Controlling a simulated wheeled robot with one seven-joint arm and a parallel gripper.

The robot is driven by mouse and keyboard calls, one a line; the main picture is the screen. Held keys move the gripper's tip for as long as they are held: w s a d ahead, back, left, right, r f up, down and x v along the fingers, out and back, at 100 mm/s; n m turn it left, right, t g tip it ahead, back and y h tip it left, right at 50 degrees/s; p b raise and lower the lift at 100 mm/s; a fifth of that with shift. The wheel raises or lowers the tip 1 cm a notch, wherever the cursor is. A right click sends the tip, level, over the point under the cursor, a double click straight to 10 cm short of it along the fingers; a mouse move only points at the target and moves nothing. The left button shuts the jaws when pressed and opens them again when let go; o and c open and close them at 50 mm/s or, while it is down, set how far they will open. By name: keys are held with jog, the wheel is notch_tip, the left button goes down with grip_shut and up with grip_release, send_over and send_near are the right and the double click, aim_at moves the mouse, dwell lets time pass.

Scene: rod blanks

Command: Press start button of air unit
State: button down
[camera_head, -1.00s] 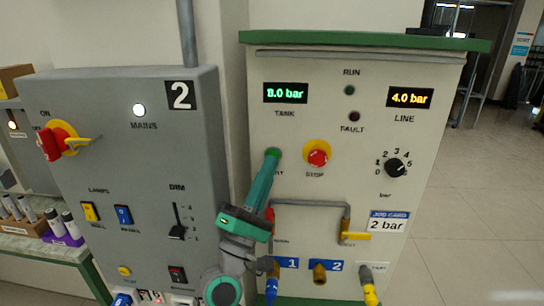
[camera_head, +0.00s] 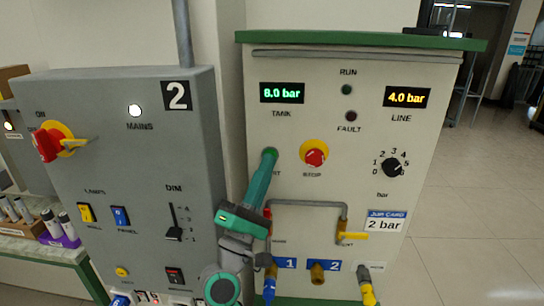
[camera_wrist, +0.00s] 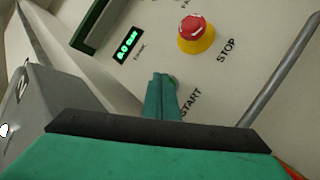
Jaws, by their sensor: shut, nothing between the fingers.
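The air unit (camera_head: 260,130) is a pale cabinet with a green top. Its green start button (camera_wrist: 173,81) shows only as a sliver behind my gripper in the wrist view, beside the START label. My gripper (camera_head: 270,153) is shut and empty, its fingertips at the start button, which they largely hide in the head view. I cannot tell whether they touch or press it. The red stop button (camera_head: 315,157) on its yellow base sits just right of it. The tank display (camera_head: 282,93) reads 8.0 bar and the line display (camera_head: 407,97) 4.0 bar. The RUN lamp (camera_head: 348,89) looks dark.
A grey pipe (camera_head: 308,203) with a yellow-handled valve (camera_head: 352,236) runs below the buttons. The pressure dial (camera_head: 392,167) and a 2 bar job card (camera_head: 387,221) are at the right. A grey mains panel (camera_head: 130,180) stands close on the left.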

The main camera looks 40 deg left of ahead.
jog(key=shift+s+a, duration=0.15)
jog(key=shift+w+a, duration=0.1)
jog(key=shift+w, duration=0.35)
dwell(0.7)
jog(key=shift+s+d, duration=0.45)
jog(key=shift+s, duration=0.2)
jog(key=shift+s, duration=0.2)
jog(key=shift+s+d, duration=0.7)
jog(key=shift+s, duration=0.3)
jog(key=shift+s+d, duration=0.65)
jog(key=shift+s, duration=0.35)
